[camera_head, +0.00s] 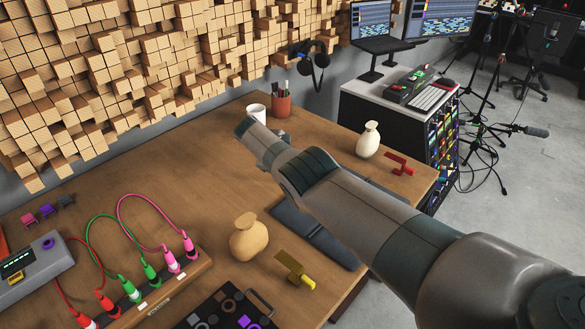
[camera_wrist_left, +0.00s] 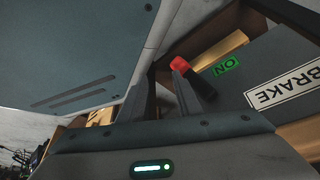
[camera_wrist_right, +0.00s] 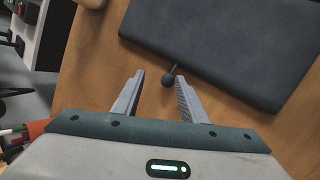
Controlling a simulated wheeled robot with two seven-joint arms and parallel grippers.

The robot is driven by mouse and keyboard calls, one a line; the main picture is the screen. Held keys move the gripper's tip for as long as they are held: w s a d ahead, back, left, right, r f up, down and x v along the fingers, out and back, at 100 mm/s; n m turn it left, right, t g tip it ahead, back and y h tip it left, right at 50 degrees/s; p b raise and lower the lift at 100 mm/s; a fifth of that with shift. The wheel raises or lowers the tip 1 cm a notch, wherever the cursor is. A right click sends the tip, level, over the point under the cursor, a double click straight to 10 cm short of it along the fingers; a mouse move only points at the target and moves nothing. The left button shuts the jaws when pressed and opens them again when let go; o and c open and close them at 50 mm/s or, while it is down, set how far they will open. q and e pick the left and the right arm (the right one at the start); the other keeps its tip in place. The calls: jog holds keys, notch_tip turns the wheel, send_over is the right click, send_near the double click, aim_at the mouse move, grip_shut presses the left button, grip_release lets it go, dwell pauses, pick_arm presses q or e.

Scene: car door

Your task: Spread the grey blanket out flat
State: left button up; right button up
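A dark blue-grey flat piece, which appears to be the folded grey blanket (camera_head: 318,238), lies on the wooden table, partly hidden under my right arm. In the right wrist view a smooth, dark grey rectangular pad (camera_wrist_right: 230,42) lies flat beyond the fingertips; it looks like the same piece. A small dark knob (camera_wrist_right: 170,76) sits at its near edge. My right gripper (camera_wrist_right: 156,88) is open and empty above the table, short of the pad; its fingers are hidden in the head view. My left gripper (camera_wrist_left: 165,82) is open, out of the head view, near a red-tipped lever (camera_wrist_left: 182,66).
The table (camera_head: 190,185) holds a mug (camera_head: 257,113), a pen cup (camera_head: 281,106), a tan vase (camera_head: 249,238), a white vase (camera_head: 368,140) and a cable board (camera_head: 160,290). A yellow clamp-like piece (camera_head: 296,270) lies near the blanket. A BRAKE label (camera_wrist_left: 285,85) is beside my left gripper.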

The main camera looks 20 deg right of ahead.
pick_arm(q)
jog(key=shift+s, duration=0.1)
pick_arm(e)
jog(key=shift+r, duration=0.1)
